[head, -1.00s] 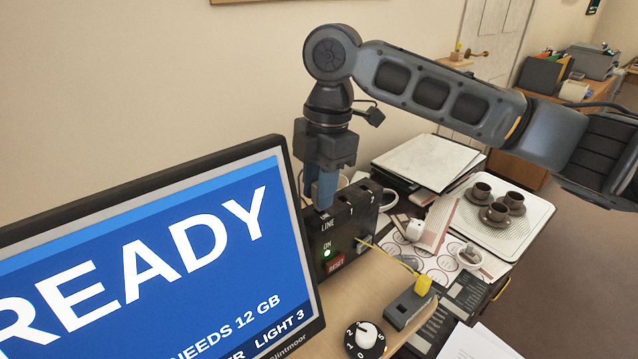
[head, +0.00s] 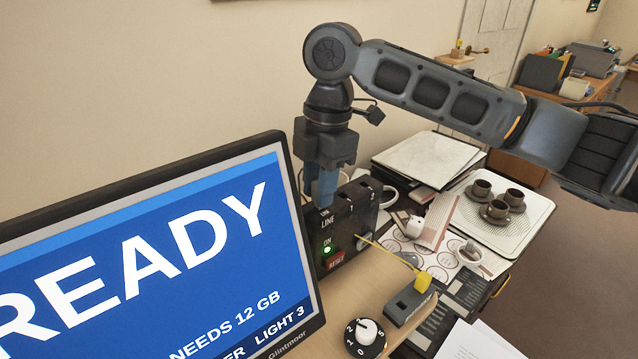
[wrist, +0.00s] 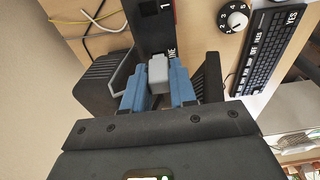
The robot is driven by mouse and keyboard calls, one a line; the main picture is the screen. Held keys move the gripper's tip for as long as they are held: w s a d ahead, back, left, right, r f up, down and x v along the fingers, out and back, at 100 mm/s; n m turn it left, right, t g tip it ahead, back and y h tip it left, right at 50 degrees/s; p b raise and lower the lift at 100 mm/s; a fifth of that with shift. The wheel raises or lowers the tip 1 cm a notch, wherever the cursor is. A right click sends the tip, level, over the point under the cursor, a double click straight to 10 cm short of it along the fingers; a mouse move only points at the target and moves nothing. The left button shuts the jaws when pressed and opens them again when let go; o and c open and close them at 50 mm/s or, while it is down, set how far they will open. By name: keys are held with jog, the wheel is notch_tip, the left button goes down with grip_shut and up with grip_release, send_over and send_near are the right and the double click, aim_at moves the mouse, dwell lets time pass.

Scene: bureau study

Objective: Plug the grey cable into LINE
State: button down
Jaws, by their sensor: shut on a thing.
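The black box (head: 345,228) stands on the desk beside the monitor, with sockets on top marked LINE, 1 and 2. Its LINE label and part of its dark top also show in the wrist view (wrist: 152,25). My gripper (head: 322,190) points down over the LINE end of the box, its blue fingertips close to the top. In the wrist view my gripper (wrist: 158,88) is shut on the grey plug (wrist: 158,72) of the grey cable. The plug's tip and the LINE socket are hidden, so I cannot tell how far in it sits.
The monitor (head: 150,260) reading READY stands close at left. A green light (head: 327,250) marked ON glows above a red RESET button (head: 335,260). A yellow cable (head: 385,250) leads from the box to a grey block (head: 408,303). A dial (head: 366,333) stands in front.

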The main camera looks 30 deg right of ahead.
jog(key=shift+f+b, duration=0.3)
jog(key=shift+f, duration=0.4)
dwell(0.6)
jog(key=c, duration=0.8)
grip_release()
jog(key=shift+r, duration=0.1)
jog(key=r, duration=0.5)
jog(key=d+r, duration=0.1)
jog(key=r, duration=0.1)
jog(key=shift+w+r+b, duration=0.1)
jog(key=shift+r+b, duration=0.15)
jog(key=shift+b, duration=0.05)
